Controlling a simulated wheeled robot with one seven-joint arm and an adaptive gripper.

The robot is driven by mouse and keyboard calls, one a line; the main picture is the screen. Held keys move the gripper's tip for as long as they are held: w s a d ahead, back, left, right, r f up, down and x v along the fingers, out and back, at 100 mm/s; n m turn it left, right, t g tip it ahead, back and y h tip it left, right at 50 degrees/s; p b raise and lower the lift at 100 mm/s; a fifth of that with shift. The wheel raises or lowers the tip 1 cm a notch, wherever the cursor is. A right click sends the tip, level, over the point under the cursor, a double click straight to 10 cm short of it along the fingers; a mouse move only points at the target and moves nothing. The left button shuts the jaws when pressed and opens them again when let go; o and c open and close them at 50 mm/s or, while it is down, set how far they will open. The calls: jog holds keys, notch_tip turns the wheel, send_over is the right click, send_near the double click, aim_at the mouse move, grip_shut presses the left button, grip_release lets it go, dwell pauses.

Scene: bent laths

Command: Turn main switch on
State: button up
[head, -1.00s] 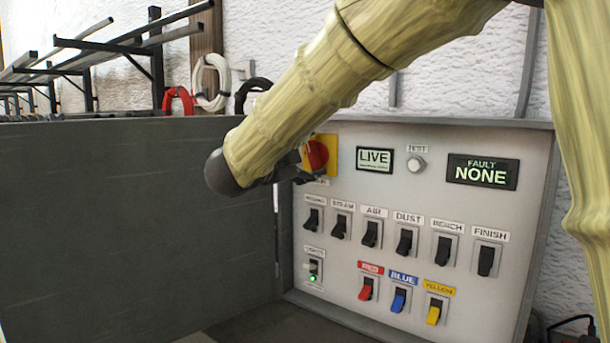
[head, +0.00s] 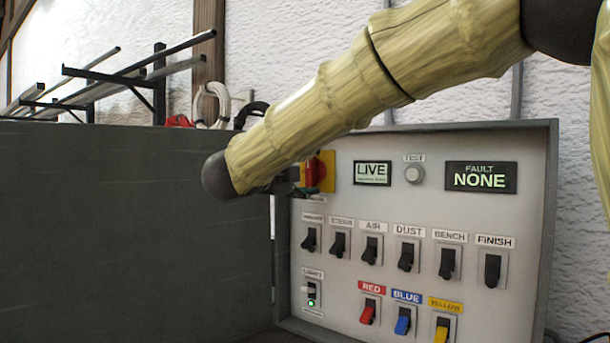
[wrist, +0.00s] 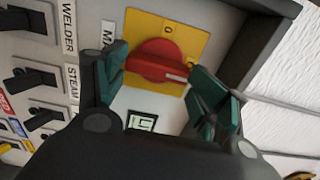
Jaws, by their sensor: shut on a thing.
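The main switch is a red rotary knob (wrist: 150,62) on a yellow plate (wrist: 184,24) at the panel's upper left. In the wrist view my gripper (wrist: 157,64) has one green-padded finger on each side of the knob and is shut on it. A white mark at the knob's right end points towards the small mark on the plate's right side; a 0 is printed above. In the head view the knob (head: 318,172) is partly hidden behind my arm's end. The display (head: 372,173) beside it reads LIVE.
The grey panel (head: 345,270) carries a TEST button (head: 413,174), a FAULT display (head: 481,177) reading NONE, a row of black switches (head: 405,257), and red, blue and yellow switches below.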

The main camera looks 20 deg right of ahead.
jog(key=shift+w+d, duration=0.1)
jog(key=o, duration=0.9)
jog(key=shift+w+f, duration=0.3)
jog(key=shift+w, duration=0.15)
jog(key=shift+s+r, duration=0.2)
jog(key=shift+s, duration=0.2)
jog(key=v, duration=1.1)
jog(key=shift+s+a+f, duration=0.1)
jog(key=shift+a, duration=0.3)
